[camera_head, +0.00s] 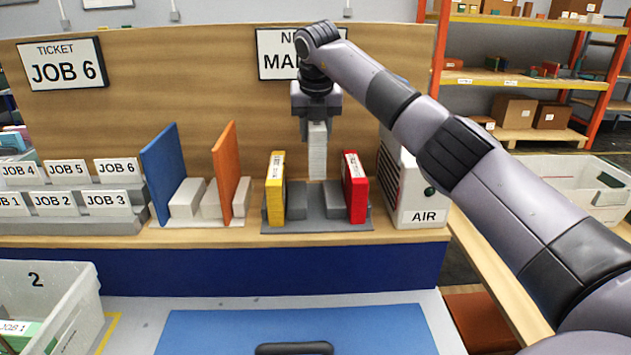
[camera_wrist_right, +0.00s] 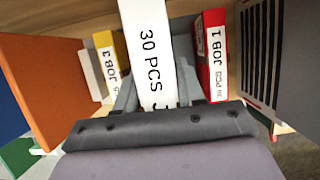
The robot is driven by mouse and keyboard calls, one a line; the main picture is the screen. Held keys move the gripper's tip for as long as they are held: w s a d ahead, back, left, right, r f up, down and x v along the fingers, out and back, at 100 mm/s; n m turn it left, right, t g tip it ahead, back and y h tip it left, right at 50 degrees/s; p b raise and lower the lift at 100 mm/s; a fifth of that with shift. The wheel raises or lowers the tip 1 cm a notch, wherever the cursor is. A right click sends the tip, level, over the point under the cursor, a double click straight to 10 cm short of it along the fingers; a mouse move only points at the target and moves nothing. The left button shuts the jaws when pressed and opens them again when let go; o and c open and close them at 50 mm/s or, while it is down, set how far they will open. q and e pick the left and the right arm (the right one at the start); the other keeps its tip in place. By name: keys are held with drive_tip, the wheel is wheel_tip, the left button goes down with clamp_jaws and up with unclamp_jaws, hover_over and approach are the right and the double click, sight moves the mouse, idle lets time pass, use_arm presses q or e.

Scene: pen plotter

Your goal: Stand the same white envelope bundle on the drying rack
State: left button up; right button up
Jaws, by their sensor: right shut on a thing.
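My right gripper (camera_head: 317,118) is shut on a white envelope bundle (camera_head: 317,155) and holds it upright, gripping its upper end. The drying rack (camera_head: 315,228) is below it, with grey blocks. A yellow bundle (camera_head: 276,187) stands on the rack's left and a red bundle (camera_head: 355,188) on its right. The white bundle's lower end is level with the gap between them; whether it touches the rack is unclear. In the right wrist view the white bundle (camera_wrist_right: 148,50) shows "30 PCS", between the yellow bundle (camera_wrist_right: 108,65) and the red bundle (camera_wrist_right: 212,55). My left gripper is out of view.
A stand with a blue panel (camera_head: 163,175) and an orange panel (camera_head: 225,172) is left of the rack. A white AIR unit (camera_head: 408,185) stands close on its right. Job card holders (camera_head: 70,212) are far left. A wooden back panel (camera_head: 210,90) rises behind.

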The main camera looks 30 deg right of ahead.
sight(317, 125)
wheel_tip(317, 125, down, 11)
drive_tip(key=shift+r+p, duration=0.2)
drive_tip(key=shift+p, duration=0.1)
drive_tip(key=o, duration=1.2)
drive_tip(key=shift+f, duration=0.15)
drive_tip(key=shift+c, duration=0.2)
drive_tip(key=shift+a+r, duration=0.1)
drive_tip(key=shift+r, duration=0.5)
drive_tip(key=b+v, duration=0.1)
drive_tip(key=v, duration=1)
drive_tip(key=shift+s, duration=0.15)
drive_tip(key=shift+f, duration=0.1)
